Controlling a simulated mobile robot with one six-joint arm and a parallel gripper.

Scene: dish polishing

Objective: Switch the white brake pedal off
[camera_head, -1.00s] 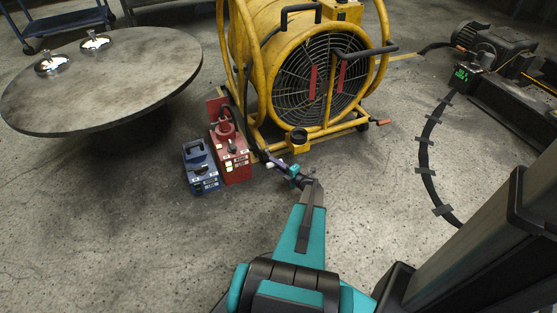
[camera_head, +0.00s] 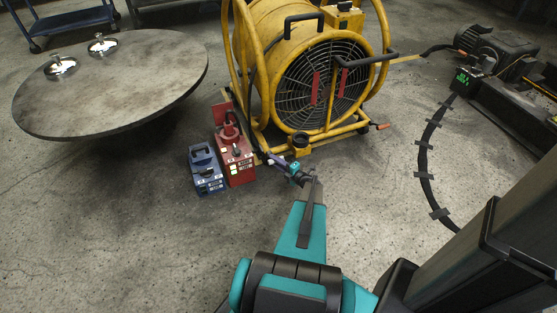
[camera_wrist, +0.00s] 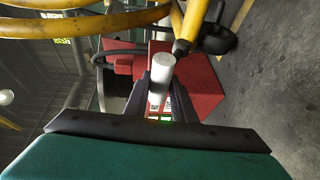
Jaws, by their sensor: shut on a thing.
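A short white rounded cylinder, apparently the white brake pedal (camera_wrist: 161,68), sits between the dark fingers of my gripper (camera_wrist: 163,92) in the wrist view. The fingers are closed around it and hide its lower part. A yellow tube of the fan frame ends right next to it. In the head view my gripper (camera_head: 270,158) is low at the front left foot of the yellow drum fan (camera_head: 262,60), just right of the red box. The pedal is too small to make out there, so its position cannot be told.
A red box (camera_head: 240,170) and a blue box (camera_head: 205,172) stand on the floor left of my gripper. A round table (camera_head: 120,85) with two shiny dishes is at the left. A taped cable (camera_head: 424,165) runs along the right. The floor in front is clear.

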